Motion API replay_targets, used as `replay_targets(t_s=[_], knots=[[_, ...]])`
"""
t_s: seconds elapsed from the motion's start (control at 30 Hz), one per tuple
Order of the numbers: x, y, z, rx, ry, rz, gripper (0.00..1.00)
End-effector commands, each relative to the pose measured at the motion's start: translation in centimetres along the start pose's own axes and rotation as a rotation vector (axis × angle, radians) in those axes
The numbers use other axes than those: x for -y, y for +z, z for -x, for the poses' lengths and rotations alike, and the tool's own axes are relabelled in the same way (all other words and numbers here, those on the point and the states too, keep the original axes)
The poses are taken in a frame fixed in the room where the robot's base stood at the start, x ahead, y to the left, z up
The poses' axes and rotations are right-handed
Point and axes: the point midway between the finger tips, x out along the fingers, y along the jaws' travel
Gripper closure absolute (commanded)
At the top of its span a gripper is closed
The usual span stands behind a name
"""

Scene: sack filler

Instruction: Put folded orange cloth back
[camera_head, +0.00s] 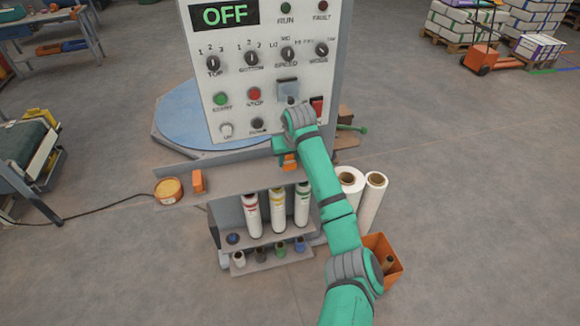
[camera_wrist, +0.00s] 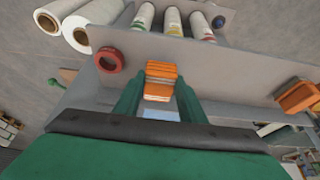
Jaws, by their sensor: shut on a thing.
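The folded orange cloth (camera_head: 290,161) is a small layered block at the right part of the grey shelf (camera_head: 235,178) below the control panel. In the wrist view the cloth (camera_wrist: 160,82) sits between the tips of my green fingers, with pale fold lines across it. My gripper (camera_wrist: 158,92) is shut on it. In the head view my gripper (camera_head: 286,150) is partly hidden by my wrist. I cannot tell whether the cloth touches the shelf.
An orange block (camera_head: 199,181) and a round orange tin (camera_head: 168,190) are at the shelf's left. Bottles (camera_head: 277,211) stand on a lower shelf. White rolls (camera_head: 372,200) and an orange bin (camera_head: 383,262) stand right. A red ring (camera_wrist: 109,61) is beside the cloth.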

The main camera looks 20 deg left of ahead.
Motion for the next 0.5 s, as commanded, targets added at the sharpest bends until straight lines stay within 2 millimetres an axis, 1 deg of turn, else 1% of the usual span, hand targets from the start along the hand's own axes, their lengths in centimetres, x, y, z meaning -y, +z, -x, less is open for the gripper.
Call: replay_targets(t_s=[0.2, 0.4, 0.5], knots=[[-0.3, -0.3, -1.3, 0.001, 0.001, 0.001, 0.81], [-0.4, 0.8, -3.7, 0.002, 0.001, -0.001, 0.81], [-0.4, 0.9, -4.1, 0.0, 0.001, 0.0, 0.81]])
